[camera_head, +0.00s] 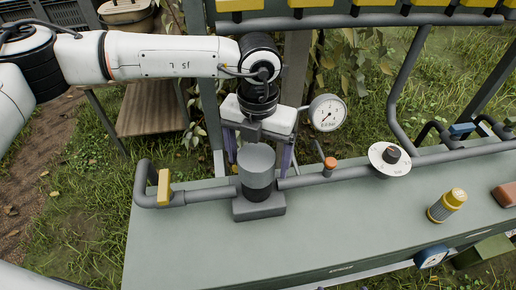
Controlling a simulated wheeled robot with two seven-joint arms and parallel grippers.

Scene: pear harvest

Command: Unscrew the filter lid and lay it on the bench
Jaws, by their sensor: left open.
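The filter (258,192) stands on the bench (330,222), joined into the grey pipe on both sides. It has a dark lower part on a square base. Its light grey cylindrical lid (256,160) sits upright on top. My left gripper (259,158) points down from above, open, with one purple finger to each side of the lid in the picture. Gaps show between fingers and lid; I cannot tell whether the fingers are level with it or behind it. My right gripper is not in view.
A pressure gauge (327,112) stands right of the gripper. A yellow-handled valve (164,187) is on the pipe at left. A round white dial (390,156) and a yellow-capped bottle (447,205) are at right.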

